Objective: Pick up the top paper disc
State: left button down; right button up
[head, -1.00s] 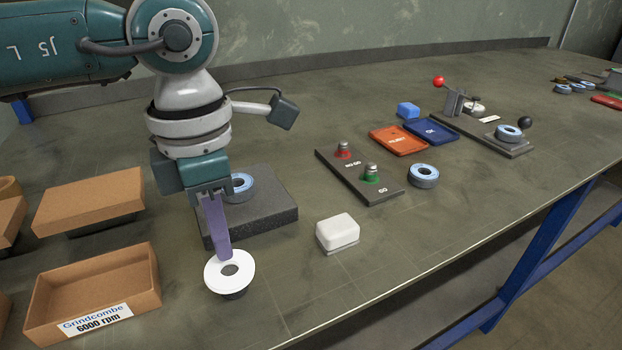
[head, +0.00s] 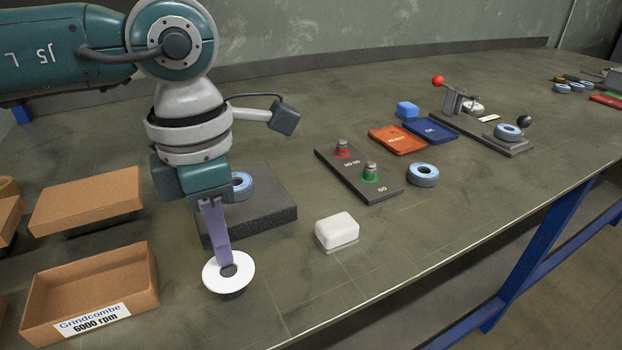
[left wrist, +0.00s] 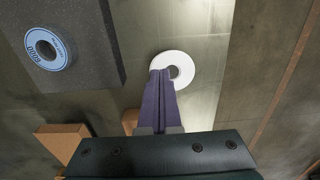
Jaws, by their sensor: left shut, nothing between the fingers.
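The white paper disc (head: 243,277), a ring with a dark centre hole, lies near the table's front edge, on something dark that shows a little under it. It also shows in the left wrist view (left wrist: 184,62). My left gripper (head: 225,263) points down with its purple fingers shut and empty. The fingertips (left wrist: 161,72) overlap the disc beside its hole in both views. I cannot tell whether they touch it. Whether several discs are stacked there cannot be told. My right gripper is out of view.
A dark granite block (head: 275,210) with a blue-ringed flap disc (head: 240,187) stands just behind. An open cardboard box (head: 150,278) is at left, a white block (head: 337,229) at right. The bench's front edge is close.

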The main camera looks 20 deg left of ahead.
aim_at(229, 270)
pick_arm(q)
jog(key=shift+s+d+p, duration=0.35)
jog(key=shift+s+d, duration=0.25)
jog(key=shift+d, duration=0.05)
dwell(0.4)
notch_tip(229, 270, up, 6)
jog(key=p, duration=0.5)
jog(key=c, duration=1.5)
grip_release()
